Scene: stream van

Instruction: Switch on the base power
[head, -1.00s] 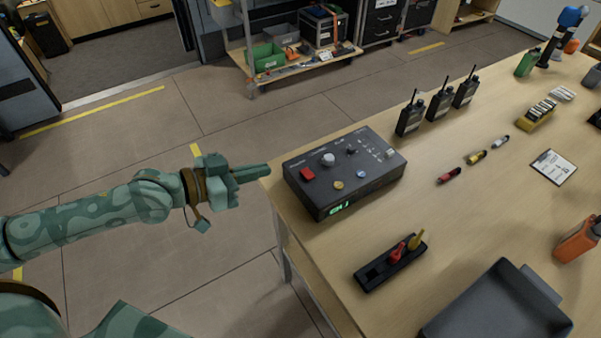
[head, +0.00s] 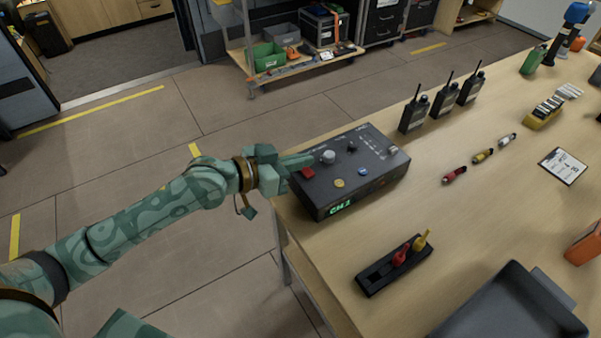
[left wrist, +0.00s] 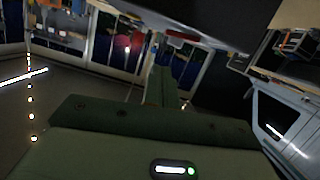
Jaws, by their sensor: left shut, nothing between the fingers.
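The base unit (head: 350,200) is a dark box on the table's near left corner. Its top carries a red switch (head: 307,172), a grey knob (head: 328,157), a yellow button (head: 339,184) and a blue button (head: 362,172). A display (head: 341,207) on its front glows green and seems to read "CH" and a digit. My left gripper (head: 306,160) is shut and empty, its tips at the red switch's far edge; I cannot tell whether they touch. My right gripper is not in view.
Several radios (head: 443,101) stand behind the unit. A black holder with red and yellow plugs (head: 394,265) lies in front, near a grey tray (head: 510,305). Small coloured connectors (head: 482,156) and a clipboard (head: 563,166) lie to the right. Open floor is left of the table.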

